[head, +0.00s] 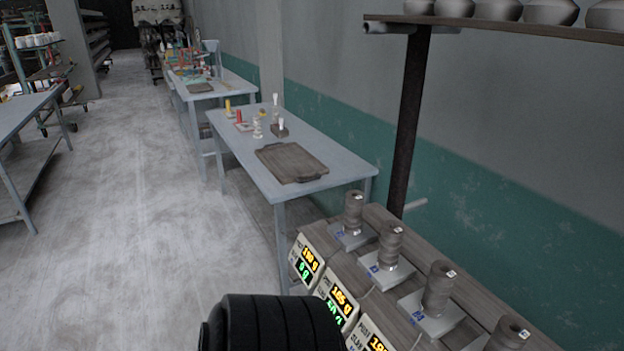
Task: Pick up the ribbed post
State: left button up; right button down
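Several grey-brown, ridged upright posts stand in a row on small white scale plates at the lower right: a far one (354,211), a second (390,243), a third (439,287) and a near one (508,335) cut by the bottom edge. Each has a small white tag at its top. On the blue-grey table (330,180), a pale upright piece (257,128) also looks uneven along its side, but it is too small to make out. I cannot tell which one is the ribbed post. Neither of my grippers is in view.
Lit displays (341,300) stand beside the scales on a wooden bench (455,250). A brown tray (291,161) lies on the blue-grey table. A dark upright (408,120) carries a shelf of bowls. The floor (130,230) at left is clear.

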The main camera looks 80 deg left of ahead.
aim_at(354, 202)
jog(key=u, duration=2.1)
